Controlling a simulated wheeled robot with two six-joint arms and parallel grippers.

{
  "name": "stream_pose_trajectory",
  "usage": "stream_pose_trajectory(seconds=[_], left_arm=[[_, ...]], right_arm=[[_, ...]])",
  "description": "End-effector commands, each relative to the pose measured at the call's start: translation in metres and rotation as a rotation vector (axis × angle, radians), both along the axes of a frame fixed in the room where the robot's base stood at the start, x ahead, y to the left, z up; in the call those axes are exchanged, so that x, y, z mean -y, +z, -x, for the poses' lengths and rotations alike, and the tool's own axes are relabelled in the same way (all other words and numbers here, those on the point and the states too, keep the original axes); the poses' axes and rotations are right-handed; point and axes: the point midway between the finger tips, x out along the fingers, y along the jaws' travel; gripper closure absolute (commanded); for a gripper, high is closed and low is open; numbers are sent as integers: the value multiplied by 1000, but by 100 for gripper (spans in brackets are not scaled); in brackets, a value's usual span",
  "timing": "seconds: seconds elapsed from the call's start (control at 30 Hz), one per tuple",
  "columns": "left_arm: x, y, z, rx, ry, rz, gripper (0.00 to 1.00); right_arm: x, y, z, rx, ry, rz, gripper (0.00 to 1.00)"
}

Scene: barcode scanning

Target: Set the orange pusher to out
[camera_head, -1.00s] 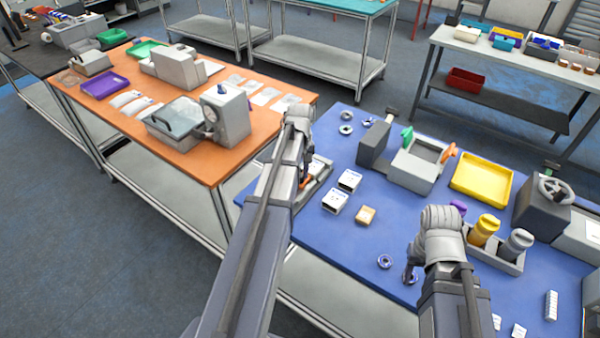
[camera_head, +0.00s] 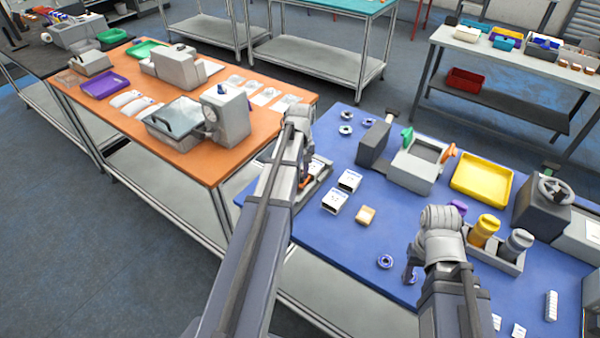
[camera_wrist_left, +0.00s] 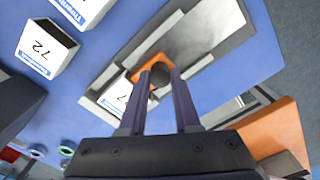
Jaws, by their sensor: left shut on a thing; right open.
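The orange pusher (camera_wrist_left: 150,66) shows between my left gripper's fingertips in the left wrist view. It is at a grey-and-white tray (camera_wrist_left: 205,28), beside a white card or box marked with a 7. In the head view the pusher (camera_head: 305,183) is a small orange patch, mostly hidden by my left arm. My left gripper (camera_wrist_left: 160,78) is shut on the pusher; its fingers stand on either side of it. My right gripper (camera_head: 411,268) is open and empty above the blue table, near purple rings.
A grey bin (camera_head: 418,165), a yellow tray (camera_head: 482,180) and a holder with bottles (camera_head: 484,230) stand further right. An orange table is at left.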

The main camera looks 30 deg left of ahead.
Motion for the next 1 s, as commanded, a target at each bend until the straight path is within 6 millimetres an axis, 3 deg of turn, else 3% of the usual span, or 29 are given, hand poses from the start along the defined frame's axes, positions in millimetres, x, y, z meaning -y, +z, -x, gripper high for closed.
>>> stream_pose_trajectory(seconds=[0.2,0.33,0.7,1.0], left_arm=[[0,0,2,0,0,0,100],[-1,0,17,0,2,0,100],[-7,0,105,1,2,-1,100],[-9,0,111,-5,1,0,100]], right_arm=[[0,0,0,0,0,0,50],[0,0,0,0,0,0,50],[0,0,0,0,0,0,50],[0,0,0,0,0,0,50]])
